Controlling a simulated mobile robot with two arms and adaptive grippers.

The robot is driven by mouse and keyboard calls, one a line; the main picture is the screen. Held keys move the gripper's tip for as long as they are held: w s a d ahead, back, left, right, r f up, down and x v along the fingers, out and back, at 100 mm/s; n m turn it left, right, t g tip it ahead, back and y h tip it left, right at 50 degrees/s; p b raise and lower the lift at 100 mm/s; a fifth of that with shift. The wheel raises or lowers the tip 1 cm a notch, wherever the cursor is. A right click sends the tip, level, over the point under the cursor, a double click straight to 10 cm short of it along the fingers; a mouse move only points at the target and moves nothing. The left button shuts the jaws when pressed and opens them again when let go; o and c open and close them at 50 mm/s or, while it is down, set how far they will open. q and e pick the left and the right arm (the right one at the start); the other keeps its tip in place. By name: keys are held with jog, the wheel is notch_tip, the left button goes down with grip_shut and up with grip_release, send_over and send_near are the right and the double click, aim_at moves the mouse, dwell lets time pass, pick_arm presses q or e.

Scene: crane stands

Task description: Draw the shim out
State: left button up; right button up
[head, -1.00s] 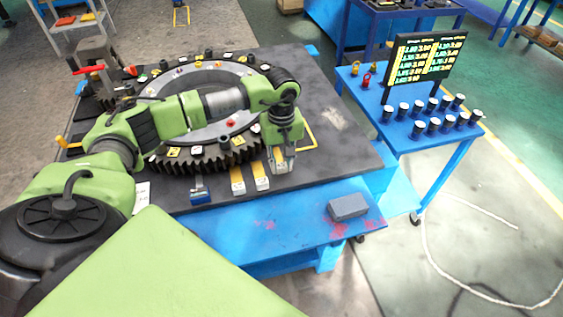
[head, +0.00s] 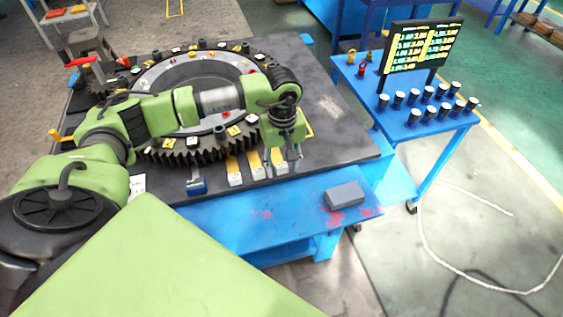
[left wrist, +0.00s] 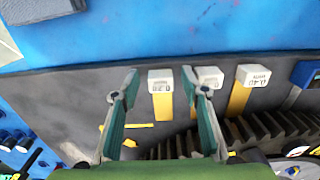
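Several shims lie in a row at the front of the dark table, yellow strips with white end tags. The head view shows a left shim (head: 232,167), a middle shim (head: 256,165) and a right shim (head: 278,159). My left gripper (head: 292,153) is low beside the right shim. In the left wrist view my left gripper (left wrist: 158,90) is open, with the shim tagged about 0.20 (left wrist: 161,84) appearing between its fingers. Another shim tag (left wrist: 210,76) is partly behind one finger, and a shim tagged 0.40 (left wrist: 248,84) lies farther right. My right gripper is not in view.
A toothed ring (head: 190,152) lies behind the shims. A blue-ended item (head: 196,186) lies left of them. A grey block (head: 344,195) rests on the blue front ledge (head: 270,222). A blue cart (head: 440,128) with black cylinders and a display board (head: 421,46) stands right.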

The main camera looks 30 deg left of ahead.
pick_arm(q)
jog(key=shift+a+r, duration=0.1)
jog(key=shift+r, duration=0.1)
notch_tip(320, 180, up, 12)
jog(key=shift+f, duration=0.15)
dwell(0.4)
jog(key=shift+f, duration=0.1)
dwell(0.4)
